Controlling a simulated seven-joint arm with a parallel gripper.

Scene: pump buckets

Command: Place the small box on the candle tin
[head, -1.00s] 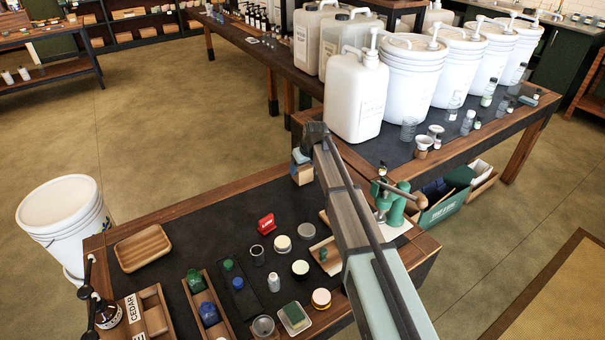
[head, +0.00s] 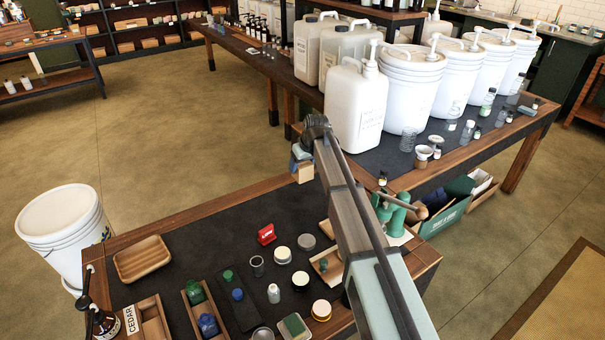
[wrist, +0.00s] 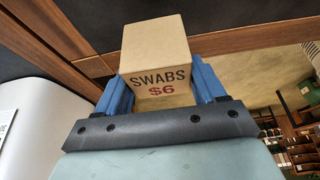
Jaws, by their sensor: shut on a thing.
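The small box (wrist: 158,52) is plain tan cardboard, printed "SWABS $6" in the wrist view. My gripper (wrist: 165,85) is shut on it, with a blue finger on each side. In the head view my gripper (head: 302,154) holds the box (head: 303,172) in the air near the back edge of the dark-topped table. Several low round tins stand on that table, to the front of the gripper, including a pale-topped tin (head: 283,254), a grey-lidded tin (head: 306,242) and a cream-topped tin (head: 300,280). I cannot tell which is the candle tin.
White jugs (head: 356,105) and buckets (head: 411,80) stand on the bench behind. My arm hides part of the table.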

